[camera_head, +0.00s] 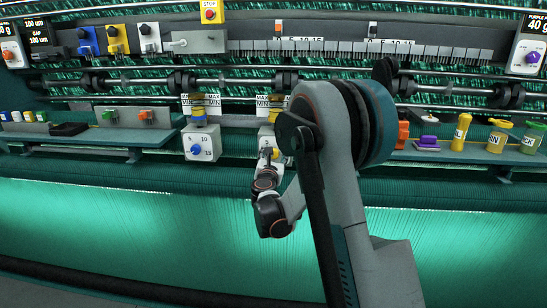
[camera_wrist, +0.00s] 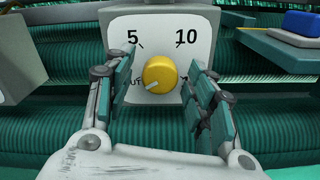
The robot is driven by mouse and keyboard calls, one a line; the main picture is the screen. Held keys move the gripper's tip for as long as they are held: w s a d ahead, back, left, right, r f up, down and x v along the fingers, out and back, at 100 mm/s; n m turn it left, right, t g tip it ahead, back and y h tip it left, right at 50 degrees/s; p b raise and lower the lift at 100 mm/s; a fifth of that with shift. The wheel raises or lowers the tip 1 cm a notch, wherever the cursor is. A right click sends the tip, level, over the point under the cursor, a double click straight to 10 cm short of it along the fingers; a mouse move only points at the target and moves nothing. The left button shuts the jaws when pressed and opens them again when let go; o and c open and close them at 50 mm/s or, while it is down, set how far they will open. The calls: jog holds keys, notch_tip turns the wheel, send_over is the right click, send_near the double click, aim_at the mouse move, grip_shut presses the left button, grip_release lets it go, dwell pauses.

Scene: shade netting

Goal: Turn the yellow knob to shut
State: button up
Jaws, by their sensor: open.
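The yellow knob (camera_wrist: 160,74) sits on a white dial plate (camera_wrist: 188,22) marked 5 at upper left and 10 at upper right. Its pale pointer mark points to the lower left, towards lettering that ends in "UT", partly hidden by the left finger. My gripper (camera_wrist: 161,68) is open, with one finger on each side of the knob; I see gaps, clearer on the left. Any label at the plate's lower right is hidden behind the right finger. In the head view, my gripper (camera_head: 267,154) is at the panel and the knob (camera_head: 276,152) shows only in small part.
A similar white box with a blue knob (camera_head: 196,149) is left of my gripper. Jars with MIN and MAX labels (camera_head: 197,106) stand above. Shelves with small coloured items (camera_head: 147,117) flank it. Green netting (camera_head: 130,225) spreads below. A blue object (camera_wrist: 302,24) is at upper right.

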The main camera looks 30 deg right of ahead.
jog(key=v, duration=1.2)
jog(key=s+a+r+m+g+y, duration=0.1)
jog(key=s+r+m+g, duration=0.1)
jog(key=s+m, duration=0.5)
jog(key=s+a+r+m+g+y, duration=0.1)
jog(key=s+a+m+g+y, duration=0.15)
jog(key=s+m, duration=0.45)
jog(key=s+a+f+m+g+y, duration=0.1)
jog(key=s+a+f+m+y, duration=0.1)
jog(key=s+a+m, duration=0.4)
jog(key=s+a+f+m+g+y, duration=0.2)
jog(key=s+a+m+y, duration=0.2)
jog(key=s, duration=0.9)
jog(key=a+m, duration=0.2)
jog(key=shift+s+a, duration=0.4)
jog(key=shift+y, duration=0.25)
